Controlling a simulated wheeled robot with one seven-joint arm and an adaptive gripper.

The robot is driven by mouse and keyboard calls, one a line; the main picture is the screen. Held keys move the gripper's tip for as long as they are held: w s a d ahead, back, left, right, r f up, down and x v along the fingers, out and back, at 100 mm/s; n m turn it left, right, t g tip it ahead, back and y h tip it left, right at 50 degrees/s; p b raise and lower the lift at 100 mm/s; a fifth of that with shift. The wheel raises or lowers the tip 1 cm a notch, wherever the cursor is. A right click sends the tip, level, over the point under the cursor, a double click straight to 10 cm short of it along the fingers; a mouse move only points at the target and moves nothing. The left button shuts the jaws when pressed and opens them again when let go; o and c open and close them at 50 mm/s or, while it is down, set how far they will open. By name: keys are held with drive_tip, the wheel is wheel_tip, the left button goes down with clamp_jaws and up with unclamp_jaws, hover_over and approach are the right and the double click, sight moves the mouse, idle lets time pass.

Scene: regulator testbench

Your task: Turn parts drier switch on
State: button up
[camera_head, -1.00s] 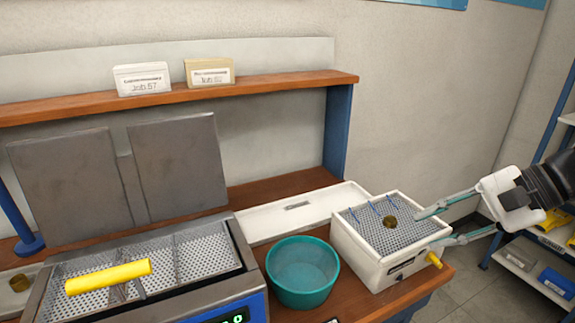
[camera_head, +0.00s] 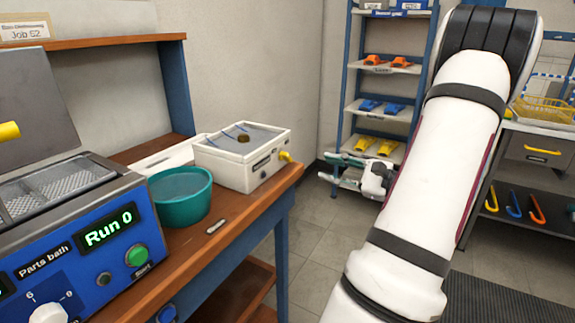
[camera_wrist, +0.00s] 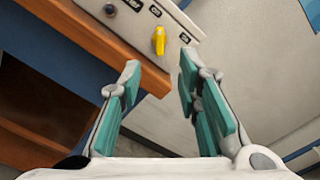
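The parts drier is a white box (camera_head: 240,168) with a mesh top, at the right end of the wooden bench. Its yellow switch (camera_head: 285,157) sticks out of the front panel near the right corner. In the wrist view the switch (camera_wrist: 159,40) stands beyond my fingertips, roughly between them, with small dark labels around it that I cannot read clearly. My gripper (camera_head: 328,170) is open and empty, to the right of the switch and apart from it. In the wrist view its two teal fingers (camera_wrist: 160,64) are spread, with floor between them.
A brass part (camera_head: 243,138) lies on the drier's mesh. A teal bowl (camera_head: 181,196) stands left of the drier, beside the blue parts bath (camera_head: 75,260). The bench's front edge (camera_head: 265,198) runs below the drier. Shelves (camera_head: 385,105) stand behind my arm; open floor lies right of the bench.

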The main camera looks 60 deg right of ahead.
sight(290, 158)
drive_tip(key=w, duration=0.4)
drive_tip(key=w+b, duration=0.1)
drive_tip(key=w, duration=0.2)
drive_tip(key=w+a, duration=0.1)
drive_tip(key=w, duration=0.3)
drive_tip(key=shift+w+b, duration=0.3)
drive_tip(key=shift+w, duration=0.05)
clamp_jaws()
